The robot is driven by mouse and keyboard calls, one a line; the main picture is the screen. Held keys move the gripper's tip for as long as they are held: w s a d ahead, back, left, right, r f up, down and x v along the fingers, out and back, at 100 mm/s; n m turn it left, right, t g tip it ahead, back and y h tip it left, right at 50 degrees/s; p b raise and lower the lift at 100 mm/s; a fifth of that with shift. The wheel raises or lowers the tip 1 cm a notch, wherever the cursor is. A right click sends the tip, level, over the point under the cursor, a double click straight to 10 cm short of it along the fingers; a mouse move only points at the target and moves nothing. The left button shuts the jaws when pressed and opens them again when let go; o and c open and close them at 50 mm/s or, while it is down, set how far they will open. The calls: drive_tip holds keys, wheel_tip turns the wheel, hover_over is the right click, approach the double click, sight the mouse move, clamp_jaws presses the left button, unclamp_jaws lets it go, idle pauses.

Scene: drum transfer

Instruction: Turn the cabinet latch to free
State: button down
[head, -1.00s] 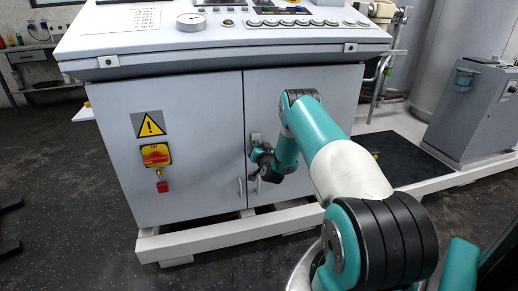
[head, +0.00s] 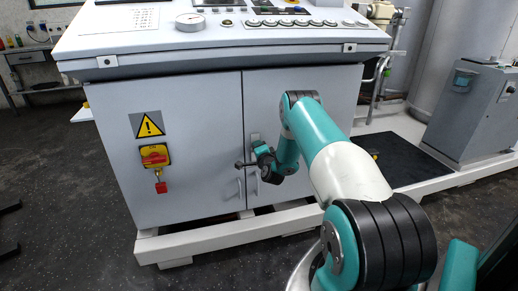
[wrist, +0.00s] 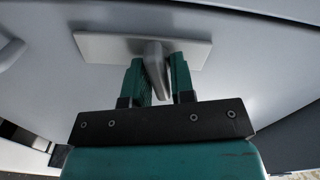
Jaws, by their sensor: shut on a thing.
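The cabinet latch shows in the wrist view as a grey handle (wrist: 154,68) on a flat light grey plate (wrist: 100,47). The handle stands across the plate's long side in that view. My gripper (wrist: 154,82) has one teal finger on each side of the handle and is shut on it. In the head view the upright latch plate (head: 255,137) sits near the inner edge of the right cabinet door. My gripper (head: 257,151) is against the door there and hides the latch handle.
The left door (head: 195,110) carries a yellow warning sign (head: 150,125) and a red and yellow switch (head: 154,156). Two slim door handles flank the seam below the latch; the left one (head: 239,188) is clear. The control panel (head: 220,40) overhangs the doors.

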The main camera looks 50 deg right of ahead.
drive_tip(key=shift+s+d+m, duration=0.1)
drive_tip(key=shift+d+m, duration=0.05)
drive_tip(key=shift+m, duration=0.65)
drive_tip(key=shift+s+d+m, duration=0.1)
drive_tip(key=shift+m, duration=0.7)
drive_tip(key=c, duration=1.1)
unclamp_jaws()
drive_tip(key=shift+w+a, duration=0.1)
drive_tip(key=shift+f, duration=0.1)
